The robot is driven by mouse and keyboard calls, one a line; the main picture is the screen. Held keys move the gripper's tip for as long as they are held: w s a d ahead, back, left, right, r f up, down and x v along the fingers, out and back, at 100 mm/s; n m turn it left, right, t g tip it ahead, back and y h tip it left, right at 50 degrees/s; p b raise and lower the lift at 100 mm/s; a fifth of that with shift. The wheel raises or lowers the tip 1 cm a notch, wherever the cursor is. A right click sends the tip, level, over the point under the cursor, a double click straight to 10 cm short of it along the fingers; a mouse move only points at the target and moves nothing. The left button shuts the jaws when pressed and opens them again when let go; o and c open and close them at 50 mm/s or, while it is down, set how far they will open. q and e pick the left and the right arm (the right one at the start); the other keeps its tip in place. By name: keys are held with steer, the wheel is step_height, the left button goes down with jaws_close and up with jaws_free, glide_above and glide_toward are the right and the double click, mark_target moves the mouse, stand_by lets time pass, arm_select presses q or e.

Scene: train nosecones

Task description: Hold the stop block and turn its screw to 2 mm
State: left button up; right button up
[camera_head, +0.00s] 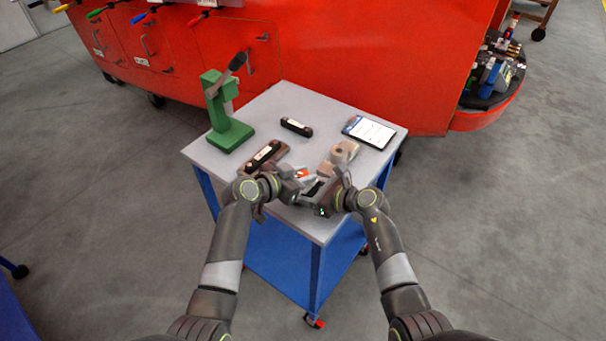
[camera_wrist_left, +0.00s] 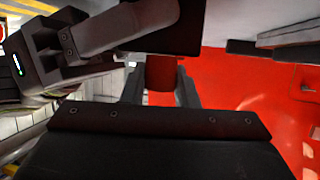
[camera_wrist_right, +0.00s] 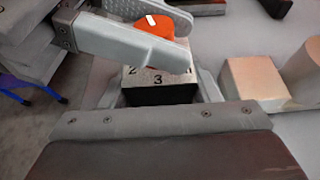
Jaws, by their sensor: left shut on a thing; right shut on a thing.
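The stop block (camera_wrist_right: 158,92) is a dark block with a pale top face; the digits 2 and 3 read clearly in the right wrist view. Its screw has an orange-red knob (camera_wrist_right: 160,26) with a white line, which shows in the head view (camera_head: 301,173) and as a red cylinder in the left wrist view (camera_wrist_left: 161,74). My right gripper (camera_wrist_right: 158,96) is shut on the block, one finger on each side. My left gripper (camera_head: 296,178) is shut on the knob, its finger crossing above the block and hiding part of the scale. The block's lower part is hidden.
The grey cart top (camera_head: 285,97) carries a green press (camera_head: 228,132), a dark bar (camera_head: 296,127), another dark bar tool (camera_head: 265,155), a tablet (camera_head: 369,131) and a pale block with a cylinder (camera_head: 345,151). A red cabinet (camera_head: 330,45) stands behind. Both grippers are very close together.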

arm_select(q)
steer(key=o, duration=1)
steer(key=shift+a, duration=0.1)
steer(key=v, duration=1.2)
